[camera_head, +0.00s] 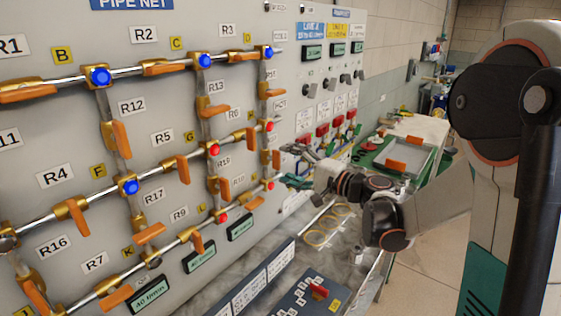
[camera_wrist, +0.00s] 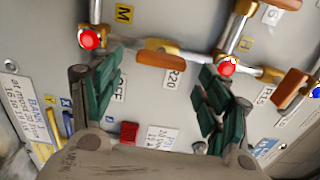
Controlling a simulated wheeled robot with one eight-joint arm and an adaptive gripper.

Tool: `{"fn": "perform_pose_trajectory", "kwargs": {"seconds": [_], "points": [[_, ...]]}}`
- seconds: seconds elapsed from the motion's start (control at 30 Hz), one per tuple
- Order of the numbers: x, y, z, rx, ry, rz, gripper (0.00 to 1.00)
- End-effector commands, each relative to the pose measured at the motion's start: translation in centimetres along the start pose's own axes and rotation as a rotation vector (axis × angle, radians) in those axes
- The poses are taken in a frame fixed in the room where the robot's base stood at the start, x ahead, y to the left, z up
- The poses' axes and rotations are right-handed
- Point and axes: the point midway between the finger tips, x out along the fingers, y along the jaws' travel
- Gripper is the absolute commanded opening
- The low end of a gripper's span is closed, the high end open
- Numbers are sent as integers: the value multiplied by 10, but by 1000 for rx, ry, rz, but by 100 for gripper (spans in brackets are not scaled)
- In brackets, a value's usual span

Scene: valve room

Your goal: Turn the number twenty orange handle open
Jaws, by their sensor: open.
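The R20 orange handle (camera_wrist: 160,59) is in the wrist view, beside its label. It lies roughly along its pipe, between two red knobs. In the head view I take it to be the upright orange handle (camera_head: 277,158) just left of my gripper; its label is not readable there. My gripper (camera_head: 291,165) is open and faces the panel. In the wrist view my gripper (camera_wrist: 160,66) has its green fingers on either side of the handle, apart from it. Whether the fingertips reach the handle's depth is hard to tell.
Other orange handles, such as one at the right edge (camera_wrist: 292,88), sit on the pipe net. A red knob (camera_wrist: 227,67) is close to the right finger. Red switches (camera_head: 322,129) lie right of the pipes. A grey bench (camera_head: 330,225) runs below the panel.

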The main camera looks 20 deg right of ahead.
Motion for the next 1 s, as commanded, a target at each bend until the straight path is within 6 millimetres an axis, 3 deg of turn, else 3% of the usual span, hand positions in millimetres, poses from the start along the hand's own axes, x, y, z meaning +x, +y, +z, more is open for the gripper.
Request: {"fn": "perform_pose_trajectory", "kwargs": {"seconds": [0.2,0.4,1.0], "points": [[-45,0,-1,0,5,0,70],[-70,0,-1,0,2,0,70],[-76,0,0,0,0,1,70]]}}
